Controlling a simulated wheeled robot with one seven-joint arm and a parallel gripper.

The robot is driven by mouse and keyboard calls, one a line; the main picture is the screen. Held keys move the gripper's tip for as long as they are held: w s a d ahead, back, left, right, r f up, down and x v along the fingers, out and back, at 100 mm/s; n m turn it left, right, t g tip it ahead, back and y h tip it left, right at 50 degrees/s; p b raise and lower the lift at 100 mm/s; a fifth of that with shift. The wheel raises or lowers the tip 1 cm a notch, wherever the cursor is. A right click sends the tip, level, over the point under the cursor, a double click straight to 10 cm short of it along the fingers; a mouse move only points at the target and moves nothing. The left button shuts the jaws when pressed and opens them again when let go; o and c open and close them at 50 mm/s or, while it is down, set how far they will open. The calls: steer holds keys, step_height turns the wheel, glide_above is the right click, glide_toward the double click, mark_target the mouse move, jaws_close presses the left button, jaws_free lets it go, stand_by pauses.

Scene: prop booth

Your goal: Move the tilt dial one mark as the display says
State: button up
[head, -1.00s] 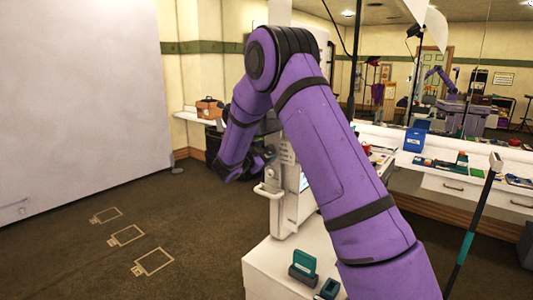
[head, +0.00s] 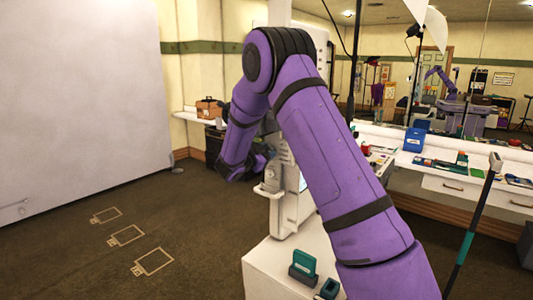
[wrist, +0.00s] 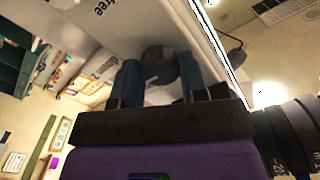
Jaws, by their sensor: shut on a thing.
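The tilt dial (wrist: 160,64) is a dark round knob on the white face of the booth machine, with a small pale mark near its lower left edge. My gripper (wrist: 158,76) has one blue-grey finger on each side of the knob and is shut on it. In the head view the white machine (head: 283,212) stands behind my purple arm, which hides the dial and most of the gripper. Only a sliver of the lit display (head: 303,182) shows beside my arm, and its message cannot be read.
A white handle (head: 267,194) juts from the machine near my wrist. A teal block in a dark holder (head: 303,265) sits on the white base. A counter with a blue box (head: 414,139) is at right, beside a pole (head: 465,240).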

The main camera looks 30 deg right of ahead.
steer(key=shift+n, duration=1.2)
steer(key=o, duration=0.9)
steer(key=v, duration=1)
steer(key=shift+s+a, duration=0.15)
steer(key=shift+a, duration=0.25)
